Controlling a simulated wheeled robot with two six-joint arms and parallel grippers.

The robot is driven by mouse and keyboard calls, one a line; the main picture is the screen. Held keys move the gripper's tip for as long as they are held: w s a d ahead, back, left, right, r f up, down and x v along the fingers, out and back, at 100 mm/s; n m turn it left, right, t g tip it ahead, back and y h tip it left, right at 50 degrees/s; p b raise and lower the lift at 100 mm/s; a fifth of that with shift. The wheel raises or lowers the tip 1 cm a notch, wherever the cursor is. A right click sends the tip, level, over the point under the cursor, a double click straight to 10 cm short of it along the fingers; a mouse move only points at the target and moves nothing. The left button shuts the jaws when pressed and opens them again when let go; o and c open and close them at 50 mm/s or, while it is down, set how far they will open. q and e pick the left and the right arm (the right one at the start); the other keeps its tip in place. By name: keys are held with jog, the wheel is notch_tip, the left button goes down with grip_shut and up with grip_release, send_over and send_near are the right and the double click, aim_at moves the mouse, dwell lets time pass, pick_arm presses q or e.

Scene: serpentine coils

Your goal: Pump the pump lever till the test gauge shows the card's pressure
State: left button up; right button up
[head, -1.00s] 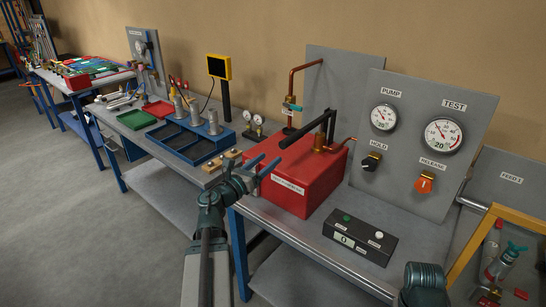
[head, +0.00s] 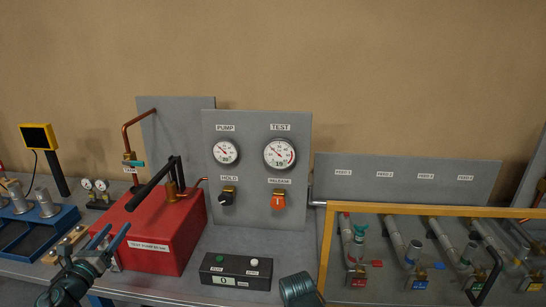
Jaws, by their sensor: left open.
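The pump lever (head: 152,184) is a black bar on the red test pump box (head: 160,238), slanting down to the left from its pivot. The test gauge (head: 280,150) is a round white dial with a red arc, on a grey upright panel (head: 253,205). Its needle seems to point up and left; the exact reading is too small to tell. My left gripper (head: 118,228) is open and empty, in front of the red box's left part, below the lever's low end and apart from it. I cannot make out the pressure card.
The pump gauge (head: 226,152) sits left of the test gauge. Below are the black hold knob (head: 227,198) and orange release knob (head: 278,201). A black counter box (head: 236,271) showing 0 stands on the bench. A yellow frame (head: 420,211) with pipes and valves is at right.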

aim_at(136, 201)
dwell(0.8)
pick_arm(q)
jog(key=w+m+p, duration=0.1)
jog(key=w, duration=0.3)
jog(key=w+r+m+p, duration=0.1)
jog(key=w+m, duration=0.1)
jog(key=w, duration=0.2)
jog(key=w+m+g+p, duration=0.1)
jog(key=w, duration=0.3)
jog(key=shift+w+d+r+m, duration=0.2)
jog(key=shift+d+r+m, duration=0.1)
jog(key=shift+d, duration=0.1)
grip_shut()
dwell(0.4)
dwell(1.0)
